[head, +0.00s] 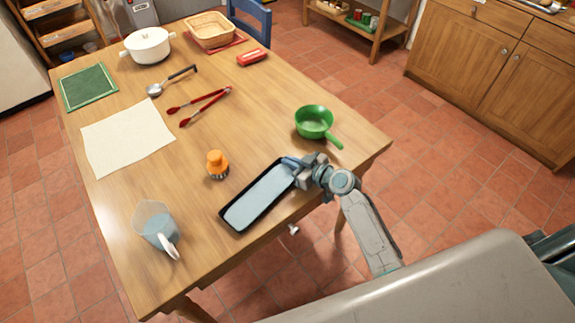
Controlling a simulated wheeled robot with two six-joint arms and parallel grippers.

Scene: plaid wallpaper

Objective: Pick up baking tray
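The baking tray (257,199) is a dark-rimmed rectangle with a pale blue-grey inside. It lies on the wooden table near the front edge, slanting from lower left to upper right. My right gripper (299,168) is at the tray's upper right end, with its fingers at the rim there. The gripper overlaps that end of the tray, and I cannot tell whether its fingers are closed on the rim. My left gripper is not in view.
An orange-topped brush (217,164) stands left of the tray. A green pan (314,122) is behind the gripper, and a measuring jug (157,228) is at the left. Red tongs (199,104), a ladle (172,81) and a white pot (147,46) lie farther back.

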